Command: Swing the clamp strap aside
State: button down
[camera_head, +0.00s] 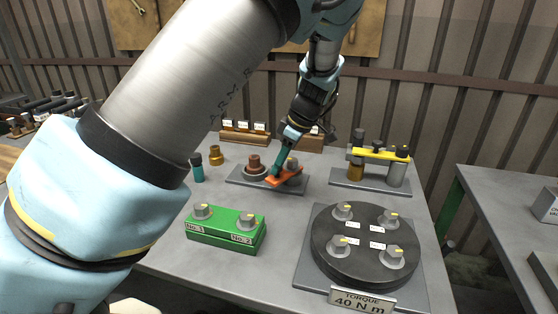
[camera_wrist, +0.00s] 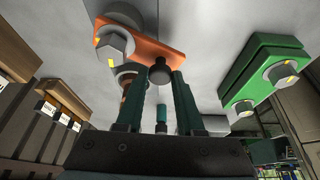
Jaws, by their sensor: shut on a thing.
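The clamp strap (camera_head: 289,178) is an orange bar above a grey baseplate (camera_head: 240,181) in the middle of the table. A grey bolt head with a yellow mark (camera_wrist: 113,42) sits at its one end in the wrist view, where the orange strap (camera_wrist: 150,49) runs across the top. My gripper (camera_head: 275,175) reaches down to the strap's near-left end. In the wrist view, my gripper's teal fingers (camera_wrist: 163,76) are closed around a dark knob (camera_wrist: 159,70) on the strap. A brown stepped part (camera_head: 254,162) stands on the same baseplate, left of the strap, apart from it.
A green block with two knobs (camera_head: 225,232) and a round black plate with several bolts (camera_head: 360,250) stand nearer. A yellow-bridged fixture (camera_head: 379,154) is at the right. A teal-bodied cylinder (camera_head: 197,170) and a brass part (camera_head: 216,155) stand at the left.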

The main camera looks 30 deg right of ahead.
jog(key=c, duration=0.5)
grip_release()
jog(key=shift+c, duration=0.2)
jog(key=b+v, duration=0.2)
jog(key=v, duration=0.8)
jog(key=shift+r, duration=0.4)
